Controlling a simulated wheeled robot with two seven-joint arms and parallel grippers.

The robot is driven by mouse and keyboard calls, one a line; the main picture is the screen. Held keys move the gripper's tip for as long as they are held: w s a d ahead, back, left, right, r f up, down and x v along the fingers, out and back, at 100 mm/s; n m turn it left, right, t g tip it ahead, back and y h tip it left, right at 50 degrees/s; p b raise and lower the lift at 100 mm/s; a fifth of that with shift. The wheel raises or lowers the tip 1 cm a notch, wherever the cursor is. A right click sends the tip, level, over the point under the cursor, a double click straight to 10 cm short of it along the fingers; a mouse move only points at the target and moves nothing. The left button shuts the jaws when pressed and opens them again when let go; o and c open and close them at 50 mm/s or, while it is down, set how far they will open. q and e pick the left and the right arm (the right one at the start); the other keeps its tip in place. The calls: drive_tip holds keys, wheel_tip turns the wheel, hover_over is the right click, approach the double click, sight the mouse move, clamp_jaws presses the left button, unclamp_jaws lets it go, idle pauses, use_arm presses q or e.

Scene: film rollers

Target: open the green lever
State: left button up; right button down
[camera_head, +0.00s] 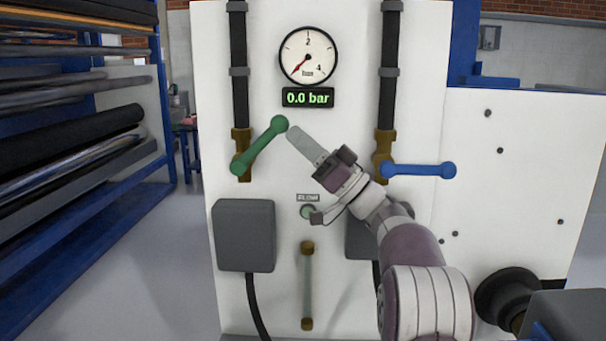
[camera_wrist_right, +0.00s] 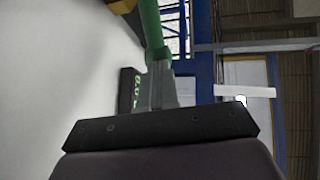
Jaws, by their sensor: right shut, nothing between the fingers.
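The green lever (camera_head: 260,145) sits on a brass valve on the left black pipe of the white panel. It is tilted, with its round knob at the upper right. My right gripper (camera_head: 294,134) is shut and empty, its fingertips right beside the knob end. In the right wrist view the green lever (camera_wrist_right: 151,22) runs down to the shut fingers of the right gripper (camera_wrist_right: 158,62); I cannot tell whether they touch. My left gripper is not in view.
A blue lever (camera_head: 419,170) lies level on the right pipe's valve. A gauge (camera_head: 308,56) and a display (camera_head: 307,98) reading 0.0 bar are above. A grey box (camera_head: 244,235) is below the green lever. A rack of rollers (camera_head: 80,130) stands at left, with clear floor beside it.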

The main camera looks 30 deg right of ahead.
sight(287, 122)
drive_tip(key=shift+n+g, duration=0.3)
drive_tip(key=shift+g, duration=0.2)
drive_tip(key=r+p, duration=0.1)
drive_tip(key=w+a+r+p, duration=0.1)
drive_tip(key=r+p, duration=0.1)
drive_tip(key=a+r+p, duration=0.1)
drive_tip(key=r+p, duration=0.1)
drive_tip(key=shift+w+r, duration=0.15)
drive_tip(key=a+g+h+p, duration=0.1)
drive_tip(key=p, duration=0.3)
drive_tip(key=w+a+r+n+g+h+p, duration=0.1)
drive_tip(key=p, duration=0.3)
drive_tip(key=w+a+g+h+p, duration=0.1)
drive_tip(key=a+g+p, duration=0.1)
drive_tip(key=p, duration=0.2)
drive_tip(key=shift+w+a+r+n+h, duration=0.1)
drive_tip(key=shift+w+r+n+h, duration=0.1)
drive_tip(key=shift+r+n+h, duration=0.15)
drive_tip(key=shift+r, duration=0.15)
